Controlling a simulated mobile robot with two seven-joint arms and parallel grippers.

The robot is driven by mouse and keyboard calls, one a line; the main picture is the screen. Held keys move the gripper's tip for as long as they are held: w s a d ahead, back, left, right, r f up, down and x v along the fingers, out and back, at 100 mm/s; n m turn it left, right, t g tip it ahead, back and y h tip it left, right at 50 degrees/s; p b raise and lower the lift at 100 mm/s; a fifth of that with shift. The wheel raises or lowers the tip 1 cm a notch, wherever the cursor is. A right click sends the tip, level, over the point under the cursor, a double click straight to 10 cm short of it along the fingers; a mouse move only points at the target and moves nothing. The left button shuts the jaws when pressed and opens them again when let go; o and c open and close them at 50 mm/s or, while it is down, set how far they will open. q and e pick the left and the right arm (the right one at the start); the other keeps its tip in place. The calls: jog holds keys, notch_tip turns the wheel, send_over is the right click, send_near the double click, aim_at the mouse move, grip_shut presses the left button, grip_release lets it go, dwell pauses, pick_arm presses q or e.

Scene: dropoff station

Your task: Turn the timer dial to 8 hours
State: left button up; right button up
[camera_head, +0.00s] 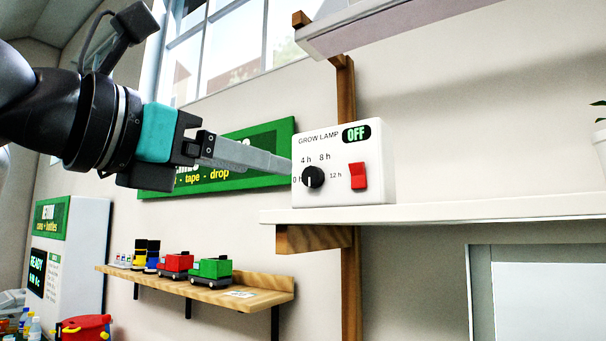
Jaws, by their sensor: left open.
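The timer box (376,165) is white, is labelled GROW LAMP and stands on a white shelf. Its round black dial (314,177) sits at the lower left of the front face, with the labels 0 h, 4 h, 8 h and 12 h around it. A pale line shows on the dial, but I cannot tell for sure which label it points to. My left gripper (284,165) is open, with its long grey fingers reaching right to just left of the dial. I cannot tell whether the fingertips touch the box. My right gripper is not in view.
A red switch (358,176) is right of the dial, below a display reading OFF (356,133). Below left, a wooden shelf (262,297) holds toy vehicles. A green sign (270,140) is behind my gripper.

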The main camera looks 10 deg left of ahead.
pick_arm(q)
jog(key=a+r+n+t+y, duration=0.1)
jog(key=a+y, duration=0.1)
jog(key=p, duration=0.5)
send_near(310, 177)
jog(key=x, duration=0.8)
jog(key=shift+w, duration=0.1)
grip_shut()
